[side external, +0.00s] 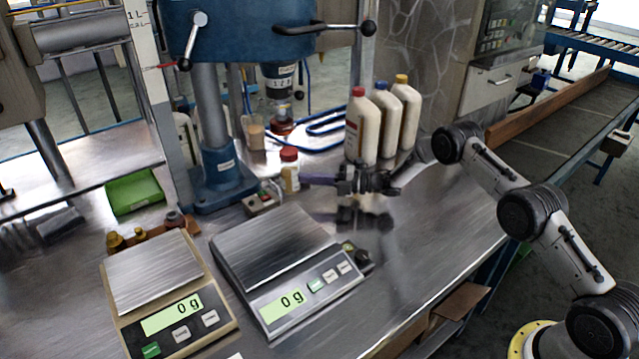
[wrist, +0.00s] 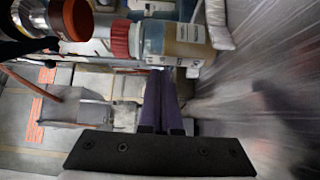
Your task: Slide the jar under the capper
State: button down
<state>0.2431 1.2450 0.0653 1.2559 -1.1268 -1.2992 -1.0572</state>
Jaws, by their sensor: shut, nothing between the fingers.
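The jar (side external: 291,180) is amber with a white label and a red cap, upright on the metal bench. In the wrist view the jar (wrist: 180,40) lies sideways in the picture, its red cap pointing left. The blue capper (side external: 240,28) stands behind it, its dark head (side external: 278,85) ending in a red-orange cup, also seen at upper left in the wrist view (wrist: 72,18). The cup appears above the jar's cap with a gap; exact alignment is unclear. My gripper (side external: 306,181) is shut and empty, its purple fingers (wrist: 163,78) at the jar's right side; contact is unclear.
Three white bottles (side external: 382,118) with red, blue and yellow caps stand behind my gripper. A small button box (side external: 260,203) is in front of the capper's base. Two scales (side external: 270,250) reading 0 g fill the front.

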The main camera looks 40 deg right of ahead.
jog(key=shift+w, duration=0.35)
jog(key=shift+w, duration=1.75)
jog(key=shift+s, duration=0.15)
